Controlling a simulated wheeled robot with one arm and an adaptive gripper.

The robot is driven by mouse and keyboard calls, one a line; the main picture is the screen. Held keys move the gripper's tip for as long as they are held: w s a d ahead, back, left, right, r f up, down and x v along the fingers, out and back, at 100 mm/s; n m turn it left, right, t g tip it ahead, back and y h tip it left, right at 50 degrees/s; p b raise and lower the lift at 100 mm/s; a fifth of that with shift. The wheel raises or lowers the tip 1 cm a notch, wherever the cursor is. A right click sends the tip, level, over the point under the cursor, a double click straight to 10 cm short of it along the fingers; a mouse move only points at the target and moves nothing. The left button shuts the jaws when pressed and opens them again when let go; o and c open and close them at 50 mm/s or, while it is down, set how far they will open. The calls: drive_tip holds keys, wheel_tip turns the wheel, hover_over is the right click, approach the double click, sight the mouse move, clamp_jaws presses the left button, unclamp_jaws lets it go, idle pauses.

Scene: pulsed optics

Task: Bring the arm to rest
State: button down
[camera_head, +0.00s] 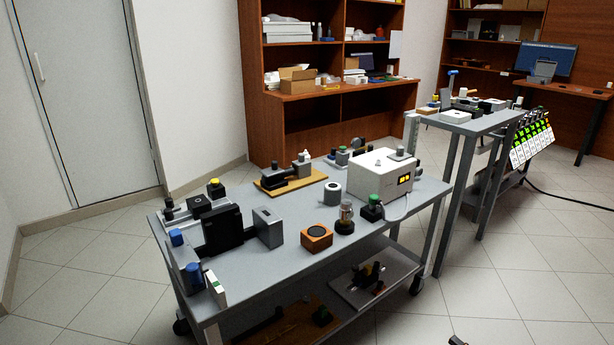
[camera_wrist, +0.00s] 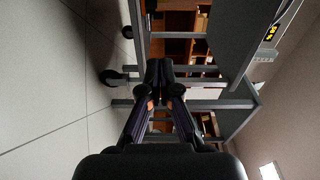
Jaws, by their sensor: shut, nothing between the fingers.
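My gripper (camera_wrist: 160,75) shows in the wrist view, its two dark fingers with orange patches brought together at the tips. It is shut and nothing is between the fingers. It is in free air in front of the cart, whose frame appears turned sideways behind the fingertips. I cannot tell the gap between the fingers and the cart. In the head view only a small dark piece shows at the bottom edge, right of centre, and I cannot tell if it is part of my arm.
A grey wheeled cart (camera_head: 285,262) holds a white box device (camera_head: 375,175), an orange-brown block (camera_head: 316,238) and optics parts. Behind it stand a second grey table (camera_head: 480,122) and wooden shelves (camera_head: 290,115). Tiled floor (camera_head: 530,265) is open at the right; a black cable (camera_head: 565,198) crosses it.

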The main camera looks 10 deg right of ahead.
drive_tip(key=w+d+r+n+g+h+p, duration=0.1)
drive_tip(key=w+d+r+h+p, duration=0.2)
drive_tip(key=w+r, duration=0.65)
drive_tip(key=w+d+r+n+g+h+p, duration=0.1)
drive_tip(key=w+r+n+h+p, duration=0.15)
drive_tip(key=w+r+p, duration=0.75)
drive_tip(key=s+a+r+n+g+h+p, duration=0.15)
drive_tip(key=a+r, duration=0.25)
drive_tip(key=r, duration=0.9)
drive_tip(key=a+r+g+h+p, duration=0.2)
drive_tip(key=a+r+g+p, duration=0.15)
drive_tip(key=r, duration=0.95)
drive_tip(key=s+a+r+n+g+p, duration=0.2)
drive_tip(key=s+a+r+g+p, duration=0.35)
drive_tip(key=s+a+r, duration=0.8)
drive_tip(key=s+a+r+n+g+p, duration=0.2)
drive_tip(key=s+a+r+p, duration=0.2)
drive_tip(key=s+a, duration=0.3)
drive_tip(key=s+a+r+n+g+y+p, duration=0.1)
drive_tip(key=s+a+r+p, duration=0.3)
drive_tip(key=s, duration=1.3)
drive_tip(key=s+a+r+n+g+y+p, duration=0.1)
drive_tip(key=s+a+r+n+g+p, duration=0.2)
drive_tip(key=s+a+r, duration=0.3)
drive_tip(key=s+a+p, duration=0.1)
drive_tip(key=s+a, duration=0.4)
drive_tip(key=s, duration=0.1)
drive_tip(key=shift+s, duration=0.15)
